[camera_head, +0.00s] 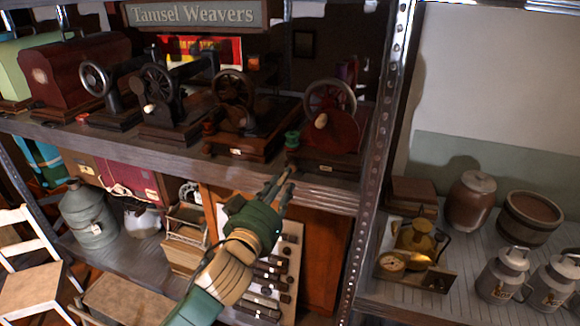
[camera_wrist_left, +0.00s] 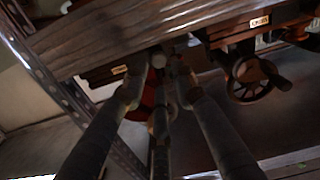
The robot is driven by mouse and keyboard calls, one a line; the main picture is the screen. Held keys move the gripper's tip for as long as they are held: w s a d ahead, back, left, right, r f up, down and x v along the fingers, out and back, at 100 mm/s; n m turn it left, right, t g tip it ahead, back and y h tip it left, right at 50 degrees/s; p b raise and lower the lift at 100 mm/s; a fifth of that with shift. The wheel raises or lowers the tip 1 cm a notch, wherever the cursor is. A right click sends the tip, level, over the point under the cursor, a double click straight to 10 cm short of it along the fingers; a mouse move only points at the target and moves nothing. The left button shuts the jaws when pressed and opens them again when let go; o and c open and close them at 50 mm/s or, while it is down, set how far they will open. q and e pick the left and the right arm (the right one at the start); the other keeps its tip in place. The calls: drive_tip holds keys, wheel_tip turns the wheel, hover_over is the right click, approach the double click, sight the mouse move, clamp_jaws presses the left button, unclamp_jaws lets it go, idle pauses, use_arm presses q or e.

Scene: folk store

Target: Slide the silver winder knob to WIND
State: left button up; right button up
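A dark red sewing machine (camera_head: 345,133) with a large handwheel stands at the right end of the upper shelf. A small pale knob (camera_head: 321,120) sits on its front, with a green spool (camera_head: 292,139) to its left. I cannot tell whether this is the silver winder knob, and I cannot read any WIND mark. My left gripper (camera_head: 277,184) points up toward this machine from in front of the shelf edge. The fingers hide much of the machine there.
More sewing machines (camera_head: 233,110) stand along the upper shelf (camera_head: 180,143) to the left. A metal upright (camera_head: 376,150) rises just right of the red machine. Below are a dark case and a milk can (camera_head: 88,215); pots and a brass scale (camera_head: 415,245) stand at right.

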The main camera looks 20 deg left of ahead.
sight(294, 166)
use_arm(q)
drive_tip(key=w+p, duration=0.1)
drive_tip(key=w, duration=0.5)
drive_tip(key=shift+d, duration=0.15)
drive_tip(key=shift+s, duration=0.1)
clamp_jaws()
